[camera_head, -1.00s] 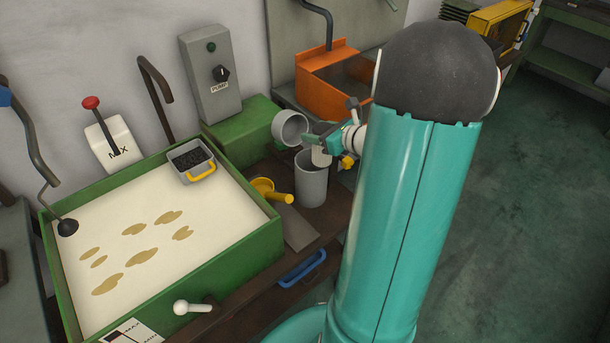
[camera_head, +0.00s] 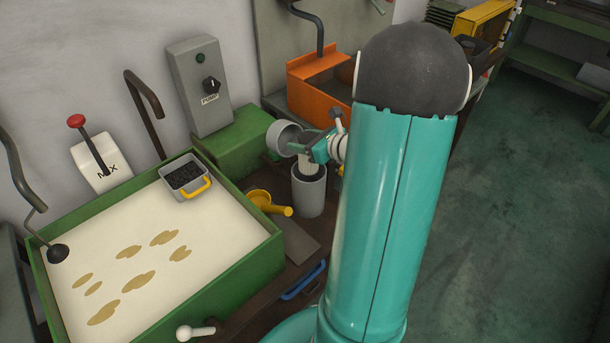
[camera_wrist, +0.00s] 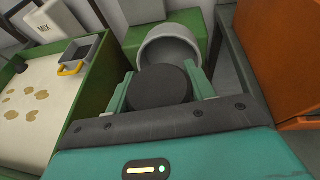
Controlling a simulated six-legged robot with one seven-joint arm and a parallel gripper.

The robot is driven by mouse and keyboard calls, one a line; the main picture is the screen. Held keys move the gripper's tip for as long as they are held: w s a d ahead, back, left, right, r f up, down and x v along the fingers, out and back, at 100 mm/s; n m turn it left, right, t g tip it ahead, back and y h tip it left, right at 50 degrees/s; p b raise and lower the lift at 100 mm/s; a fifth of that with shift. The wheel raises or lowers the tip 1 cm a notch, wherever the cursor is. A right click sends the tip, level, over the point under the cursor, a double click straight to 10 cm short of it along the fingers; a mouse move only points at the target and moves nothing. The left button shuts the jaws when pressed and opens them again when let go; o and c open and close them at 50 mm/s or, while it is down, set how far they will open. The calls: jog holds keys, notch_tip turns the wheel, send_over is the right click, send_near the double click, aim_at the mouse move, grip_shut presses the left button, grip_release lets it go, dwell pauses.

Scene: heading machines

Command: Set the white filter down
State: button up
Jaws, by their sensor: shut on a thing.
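The white filter (camera_head: 308,162) is a short white cylinder held upright in my gripper (camera_head: 310,149). In the head view its lower end overlaps the dark opening of an upright grey canister (camera_head: 308,198). I cannot tell whether the lower end is inside the opening or just above it. In the wrist view my gripper (camera_wrist: 160,88) has its two green fingers on either side of a dark round disc, which looks like the filter's top (camera_wrist: 160,86). The fingers are shut on the filter. The canister is hidden in the wrist view.
A tilted grey cup (camera_head: 284,138) on the green housing is close behind the gripper. A yellow scoop (camera_head: 268,202) lies left of the canister. The green-walled tank (camera_head: 262,262) with pale liquid is farther left. An orange bin (camera_head: 318,95) stands behind.

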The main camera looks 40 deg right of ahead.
aim_at(305, 164)
notch_tip(305, 164, down, 4)
jog(key=shift+f, duration=0.1)
jog(key=shift+s+f, duration=0.15)
jog(key=shift+f, duration=1.8)
jog(key=shift+f, duration=0.1)
jog(key=shift+f, duration=0.15)
jog(key=o, duration=1)
jog(key=shift+o, duration=0.2)
